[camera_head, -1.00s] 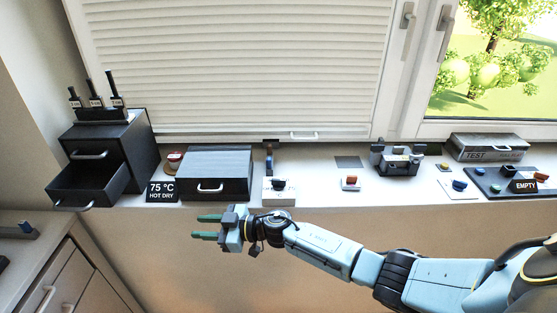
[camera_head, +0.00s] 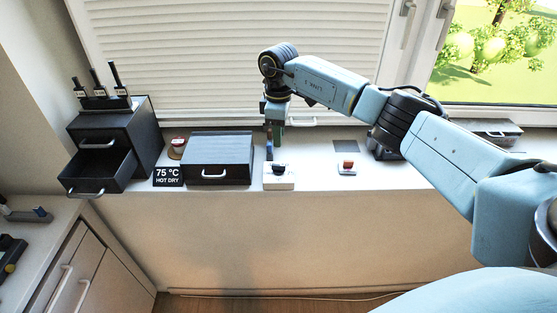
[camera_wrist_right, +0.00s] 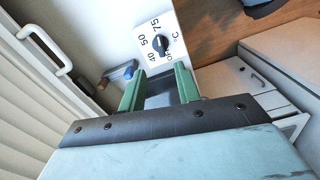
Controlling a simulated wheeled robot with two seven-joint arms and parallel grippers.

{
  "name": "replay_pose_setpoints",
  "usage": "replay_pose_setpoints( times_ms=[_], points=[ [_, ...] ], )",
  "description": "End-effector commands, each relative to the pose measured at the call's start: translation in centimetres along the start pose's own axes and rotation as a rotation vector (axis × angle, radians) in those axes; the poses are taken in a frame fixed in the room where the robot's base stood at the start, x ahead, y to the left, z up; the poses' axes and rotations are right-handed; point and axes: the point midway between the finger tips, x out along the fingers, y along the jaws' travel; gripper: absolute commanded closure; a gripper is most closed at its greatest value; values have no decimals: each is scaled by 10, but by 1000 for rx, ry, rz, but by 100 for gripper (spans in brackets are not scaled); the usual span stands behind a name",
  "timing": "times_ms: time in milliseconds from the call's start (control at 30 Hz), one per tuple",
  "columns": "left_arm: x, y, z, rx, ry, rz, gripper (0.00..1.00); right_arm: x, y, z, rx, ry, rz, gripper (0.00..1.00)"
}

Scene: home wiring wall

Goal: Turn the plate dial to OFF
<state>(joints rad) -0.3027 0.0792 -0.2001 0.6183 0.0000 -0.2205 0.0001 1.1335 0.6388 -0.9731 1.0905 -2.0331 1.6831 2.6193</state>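The plate dial is a white block (camera_head: 279,182) with a black knob (camera_head: 279,168), on the front of the window sill. In the right wrist view, the black knob (camera_wrist_right: 161,44) sits on a white face marked 40, 50, 75 °C and a partly hidden OFF. I cannot tell surely which mark the knob points at. My right gripper (camera_head: 275,138) points down above and behind the dial, apart from it. Its green fingers (camera_wrist_right: 159,88) are spread with nothing between them in the right wrist view. My left gripper is not in view.
A blue-tipped lever (camera_wrist_right: 121,73) stands close to the right gripper's fingers. A black box (camera_head: 218,160) with a white handle and a "75 °C HOT DRY" sign (camera_head: 168,176) are left of the dial. A red switch (camera_head: 347,166) is to its right. An open drawer (camera_head: 95,175) juts out left.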

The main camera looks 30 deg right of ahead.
Motion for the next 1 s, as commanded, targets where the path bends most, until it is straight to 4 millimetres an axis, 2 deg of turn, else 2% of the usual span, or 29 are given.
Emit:
replay_pose_setpoints(
  times_ms=[300, 500, 667, 933, 1000],
  points=[
    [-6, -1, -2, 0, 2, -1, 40, 69, -1, -1, -2, 0, -4, 67],
    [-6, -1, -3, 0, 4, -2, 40, 96, -1, -1, -3, 2, -3, 67],
    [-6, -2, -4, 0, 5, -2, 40, 104, -1, -1, -3, 2, -1, 67],
    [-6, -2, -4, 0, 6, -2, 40, 105, -1, -1, -3, 3, -1, 67],
    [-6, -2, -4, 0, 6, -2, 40, 105, -1, -1, -3, 3, -1, 76]
  ],
)
